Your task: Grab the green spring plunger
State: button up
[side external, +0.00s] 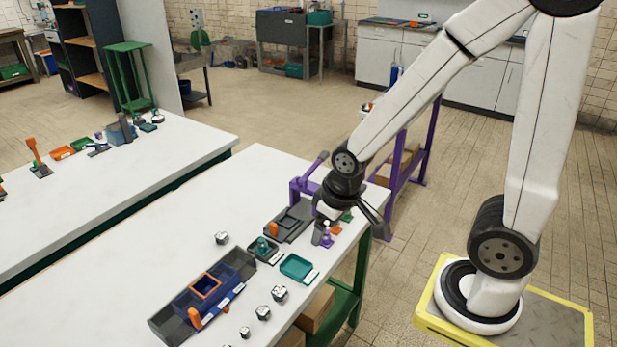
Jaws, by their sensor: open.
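A small green piece (346,216), which may be the green spring plunger, stands near the right edge of the white table (190,235). An orange piece (336,229) and a purple piece (326,240) stand in a row with it. Another teal-green piece (263,246) stands in a small dark tray to the left. My gripper (346,227) is open and low over the row of small pieces, pointing down. The green piece shows beneath it, between its spread fingers. It is too small to tell whether they touch.
A grey tray (287,222) and a purple clamp-like stand (303,188) are close to my gripper. A teal tray (297,267), a blue bin (243,262) and several metal nuts (279,293) lie nearer the front. The table's left part is clear.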

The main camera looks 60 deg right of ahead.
jog(key=w+d+f+t+h, duration=0.15)
jog(key=w+d+f, duration=0.35)
jog(key=d, duration=0.5)
jog(key=t, duration=0.5)
send_over(350, 213)
jog(key=s+a, duration=0.1)
jog(key=a, duration=0.4)
jog(key=f, duration=0.8)
jog(key=shift+s+d+f, duration=0.15)
jog(key=shift+d+f, duration=0.1)
jog(key=shift+f, duration=0.05)
jog(key=s+d+f+m+t, duration=0.1)
jog(key=s+d+f+t, duration=0.3)
jog(key=s, duration=0.1)
jog(key=shift+x, duration=3.95)
jog(key=shift+a+f, duration=0.1)
jog(key=shift+a, duration=0.05)
jog(key=shift+c, duration=0.3)
grip_shut()
